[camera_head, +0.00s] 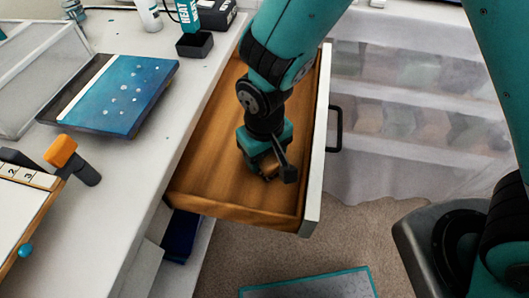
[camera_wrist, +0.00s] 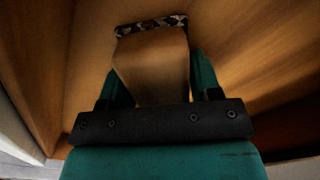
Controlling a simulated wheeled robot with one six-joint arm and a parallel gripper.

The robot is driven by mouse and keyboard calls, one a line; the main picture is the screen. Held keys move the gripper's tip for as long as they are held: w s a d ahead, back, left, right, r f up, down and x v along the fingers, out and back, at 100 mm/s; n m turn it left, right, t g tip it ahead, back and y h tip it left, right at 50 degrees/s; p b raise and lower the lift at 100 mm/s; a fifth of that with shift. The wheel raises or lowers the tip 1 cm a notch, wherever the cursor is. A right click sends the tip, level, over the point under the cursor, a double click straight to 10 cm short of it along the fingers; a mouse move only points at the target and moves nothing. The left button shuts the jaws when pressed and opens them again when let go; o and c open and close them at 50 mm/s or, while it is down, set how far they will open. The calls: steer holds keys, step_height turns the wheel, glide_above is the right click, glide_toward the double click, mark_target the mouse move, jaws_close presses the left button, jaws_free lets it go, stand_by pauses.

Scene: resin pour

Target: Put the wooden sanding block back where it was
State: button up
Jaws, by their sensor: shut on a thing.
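The wooden sanding block (camera_wrist: 152,66) is a tan piece with a speckled dark strip at its far end in the wrist view. My gripper (camera_wrist: 153,92) is shut on it, with a teal finger on each side. In the head view my gripper (camera_head: 268,172) points down inside the open wooden drawer (camera_head: 212,182), near its right side. A small tan bit of the block (camera_head: 267,163) shows there; the rest is hidden by the gripper. I cannot tell whether the block touches the drawer floor.
The drawer has a white front (camera_head: 318,150) and a dark handle (camera_head: 336,128). The rest of its floor looks empty. On the white worktop (camera_head: 125,175) are a blue resin panel (camera_head: 125,95), an orange and dark tool (camera_head: 62,152) and a small black tray (camera_head: 194,46).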

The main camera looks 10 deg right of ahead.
steer(key=shift+f, duration=0.15)
steer(key=o, duration=0.9)
step_height(320, 180, up, 12)
steer(key=r, duration=0.1)
steer(key=s+d+r+y, duration=0.1)
steer(key=s+d+r, duration=0.2)
steer(key=s+d+r+n+y, duration=0.1)
steer(key=s+d+r, duration=0.2)
steer(key=r, duration=0.1)
steer(key=s+d+r+n+y, duration=0.1)
steer(key=s+d+r+y, duration=0.1)
steer(key=s+d+r, duration=0.1)
steer(key=shift+s+d+r+p, duration=0.3)
steer(key=shift+s+d+p, duration=0.1)
steer(key=shift+s, duration=0.2)
